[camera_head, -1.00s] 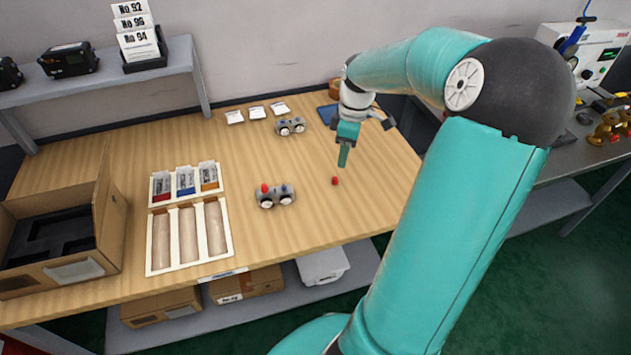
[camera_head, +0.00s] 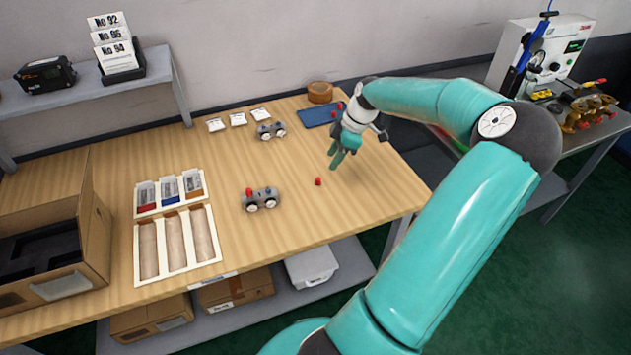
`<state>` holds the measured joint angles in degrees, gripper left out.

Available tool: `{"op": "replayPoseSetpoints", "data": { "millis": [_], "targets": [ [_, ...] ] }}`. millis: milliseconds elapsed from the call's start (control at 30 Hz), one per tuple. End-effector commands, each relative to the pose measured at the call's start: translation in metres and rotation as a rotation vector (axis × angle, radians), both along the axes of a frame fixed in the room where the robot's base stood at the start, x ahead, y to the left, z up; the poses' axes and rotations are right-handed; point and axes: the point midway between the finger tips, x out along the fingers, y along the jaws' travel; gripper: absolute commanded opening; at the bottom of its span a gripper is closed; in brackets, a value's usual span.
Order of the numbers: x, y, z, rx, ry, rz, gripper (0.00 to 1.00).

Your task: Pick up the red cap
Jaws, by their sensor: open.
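A small red cap (camera_head: 318,181) lies alone on the bare wooden table (camera_head: 300,225), right of the middle. My gripper (camera_head: 337,161) is open and empty, pointing down just above and to the right of the cap, apart from it. Another red cap sits on the grey positioner (camera_head: 261,199) left of the loose cap. A second grey positioner (camera_head: 271,131) stands farther back. Small red pieces also show near the blue mat (camera_head: 316,117), partly hidden by my arm.
A white tray (camera_head: 220,247) with several compartments and an open cardboard box (camera_head: 97,235) stand on the left. White packets (camera_head: 238,119) and a tape roll (camera_head: 320,92) lie at the back. The table around the loose cap is clear.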

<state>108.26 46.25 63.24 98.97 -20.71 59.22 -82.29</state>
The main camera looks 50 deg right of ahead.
Motion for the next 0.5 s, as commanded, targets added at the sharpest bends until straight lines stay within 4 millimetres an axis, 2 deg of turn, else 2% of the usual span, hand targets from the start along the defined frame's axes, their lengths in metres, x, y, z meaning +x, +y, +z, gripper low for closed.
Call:
{"op": "replayPoseSetpoints", "data": {
  "millis": [100, 367, 500],
  "targets": [
    [0.008, 0.007, -0.019, 0.002, -0.001, 0.004, 0.41],
    [0.016, 0.015, -0.038, 0.002, 0.000, 0.005, 0.41],
    [0.025, 0.025, -0.057, 0.003, 0.000, 0.008, 0.41]
  ]
}}
